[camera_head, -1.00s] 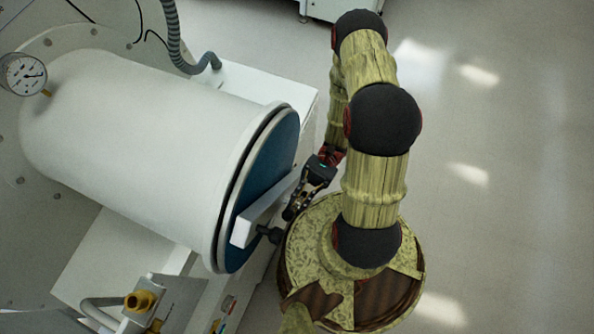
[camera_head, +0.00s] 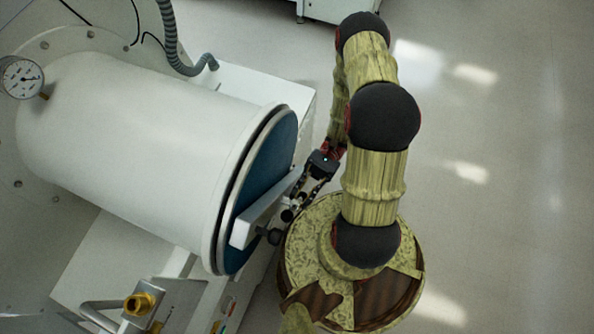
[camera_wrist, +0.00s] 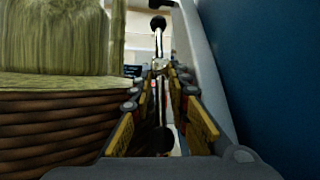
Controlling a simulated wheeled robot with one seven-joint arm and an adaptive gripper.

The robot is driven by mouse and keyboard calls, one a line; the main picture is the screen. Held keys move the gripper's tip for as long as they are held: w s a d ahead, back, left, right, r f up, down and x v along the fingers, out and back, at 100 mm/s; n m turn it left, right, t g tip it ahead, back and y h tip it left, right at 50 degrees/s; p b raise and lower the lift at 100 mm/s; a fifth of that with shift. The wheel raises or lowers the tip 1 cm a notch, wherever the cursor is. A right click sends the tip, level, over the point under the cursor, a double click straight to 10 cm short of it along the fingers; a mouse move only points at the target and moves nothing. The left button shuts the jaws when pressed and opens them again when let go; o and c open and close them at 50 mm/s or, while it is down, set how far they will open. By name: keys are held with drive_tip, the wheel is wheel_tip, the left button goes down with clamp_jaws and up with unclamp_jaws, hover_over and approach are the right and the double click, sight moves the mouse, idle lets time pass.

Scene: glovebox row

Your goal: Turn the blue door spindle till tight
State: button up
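The blue door (camera_head: 262,175) closes the end of the white cylinder, with a pale bar (camera_head: 262,213) across its face. The spindle handle (camera_head: 275,237) shows as black knobs in front of the bar; its hub is mostly hidden. My gripper (camera_head: 296,203) is beside the bar, close to the knobs. In the wrist view its fingers (camera_wrist: 161,90) are spread apart. A thin metal rod with a black knob (camera_wrist: 158,22) at the far end and another near the bottom appears between them. I cannot tell whether the fingers touch it. The blue door fills the right of that view.
A white cylinder (camera_head: 135,140) with a pressure gauge (camera_head: 21,77) is at left. A grey hose (camera_head: 171,35) rises behind it. A brass fitting (camera_head: 138,303) is at lower left. The floor on the right is clear.

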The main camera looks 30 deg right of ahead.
drive_tip(key=v, duration=0.9)
drive_tip(key=shift+c, duration=0.4)
